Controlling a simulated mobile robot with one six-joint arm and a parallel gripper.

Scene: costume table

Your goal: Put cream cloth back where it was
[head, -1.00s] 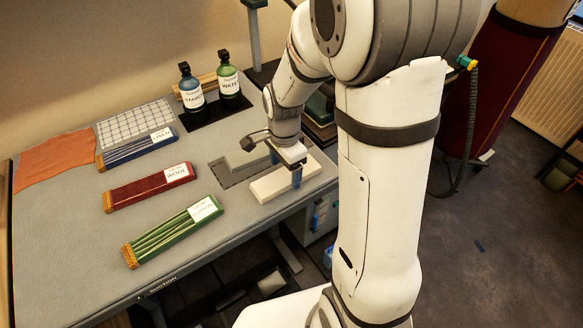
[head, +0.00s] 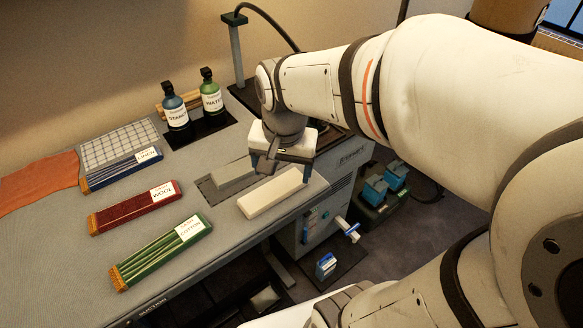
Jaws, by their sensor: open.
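A cream block-shaped bundle (head: 271,192), which looks like the folded cream cloth, lies flat near the table's right front edge. I see nothing between the fingers. I cannot tell how high the fingertips are above the table.
Green (head: 160,252), red (head: 136,207) and blue (head: 122,170) labelled cloth bundles lie left on the table (head: 60,260). Starch (head: 174,108) and water (head: 211,97) bottles stand behind. An orange cloth (head: 40,182) and a checked cloth (head: 118,143) lie at the far left.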

